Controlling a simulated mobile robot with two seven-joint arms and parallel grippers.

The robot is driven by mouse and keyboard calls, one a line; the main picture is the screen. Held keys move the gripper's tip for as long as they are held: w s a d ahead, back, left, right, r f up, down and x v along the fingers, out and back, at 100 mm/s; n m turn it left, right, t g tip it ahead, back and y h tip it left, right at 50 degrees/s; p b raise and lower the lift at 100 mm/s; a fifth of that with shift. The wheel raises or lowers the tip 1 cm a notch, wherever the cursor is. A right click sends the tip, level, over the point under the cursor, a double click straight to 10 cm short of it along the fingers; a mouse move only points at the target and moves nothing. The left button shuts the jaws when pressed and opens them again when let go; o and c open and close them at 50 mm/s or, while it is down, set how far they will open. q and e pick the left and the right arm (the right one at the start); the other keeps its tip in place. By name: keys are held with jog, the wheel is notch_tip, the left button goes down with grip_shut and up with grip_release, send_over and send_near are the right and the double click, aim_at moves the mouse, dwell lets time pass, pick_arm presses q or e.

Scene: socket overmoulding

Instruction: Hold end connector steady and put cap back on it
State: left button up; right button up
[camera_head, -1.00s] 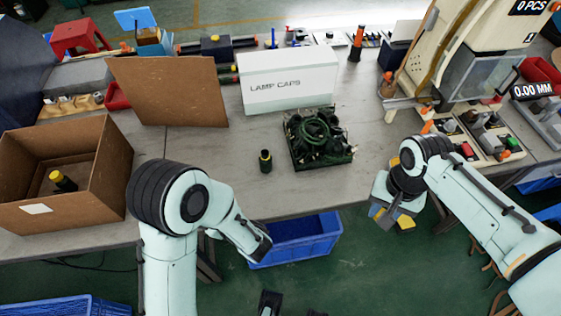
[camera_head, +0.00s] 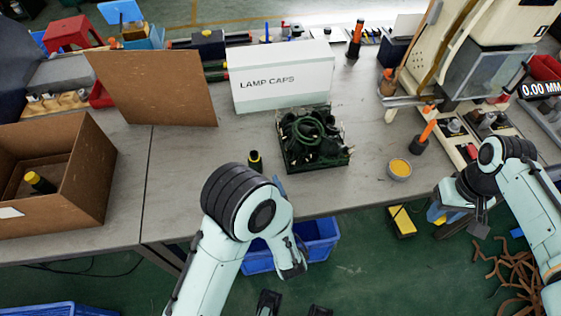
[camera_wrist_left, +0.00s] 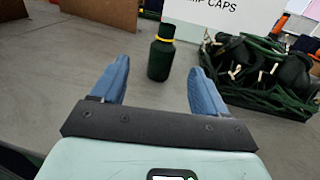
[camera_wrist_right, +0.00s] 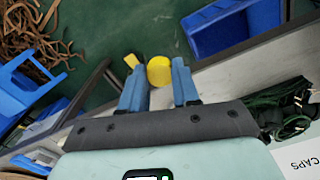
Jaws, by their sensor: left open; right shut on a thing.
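The end connector (camera_head: 255,161), a dark green cylinder with a yellow ring near its top, stands upright on the table; it also shows in the left wrist view (camera_wrist_left: 161,55). My left gripper (camera_wrist_left: 159,72) is open, its blue fingers pointing at the connector, which stands just beyond the fingertips. In the head view my arm hides most of that gripper. My right gripper (camera_head: 436,213) is off the table's front edge at the right. In the right wrist view, it is shut on a round yellow cap (camera_wrist_right: 159,71).
A shallow dish (camera_head: 399,168) with yellow contents stands near the front edge. A tray of dark green coils (camera_head: 345,161) is right of the connector, with the LAMP CAPS box (camera_head: 285,85) behind. A cardboard box (camera_head: 80,190) at left holds another yellow-topped piece (camera_head: 40,183).

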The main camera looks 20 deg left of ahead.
aim_at(255, 166)
pick_arm(q)
jog(key=x, duration=0.5)
jog(key=shift+w+a, duration=0.4)
jog(key=shift+w, duration=0.05)
jog(key=x, duration=0.5)
jog(key=shift+w+f, duration=0.15)
jog(key=shift+w, duration=0.1)
jog(key=c, duration=1.1)
